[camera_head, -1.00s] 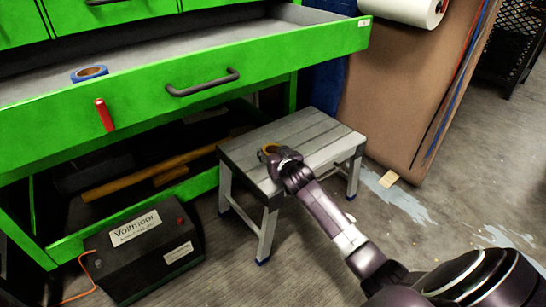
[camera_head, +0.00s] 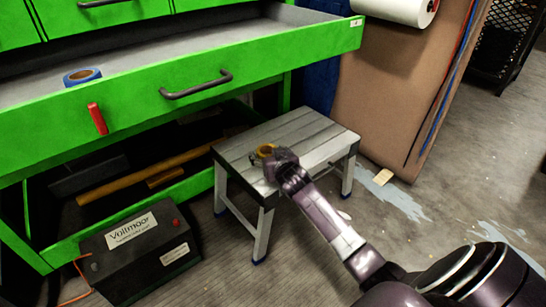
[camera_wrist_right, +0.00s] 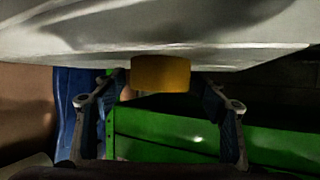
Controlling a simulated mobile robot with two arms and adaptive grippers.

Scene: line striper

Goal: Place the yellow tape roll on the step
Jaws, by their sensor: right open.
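The yellow tape roll (camera_head: 265,150) sits on the top of the grey step (camera_head: 318,134), towards its left side. My right gripper (camera_head: 274,158) is low over the step, right beside the roll on its near side. In the right wrist view the roll (camera_wrist_right: 161,73) shows against the pale step surface (camera_wrist_right: 215,35), between the two spread fingers of the gripper (camera_wrist_right: 160,108), with a gap on each side. The right gripper is open. My left gripper is not in view.
A green workbench has an open drawer (camera_head: 190,103) above and left of the step, with a blue tape roll (camera_head: 82,76) and a red object (camera_head: 97,119) at it. A black battery box (camera_head: 138,252) stands on the floor at left. The step's right half is clear.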

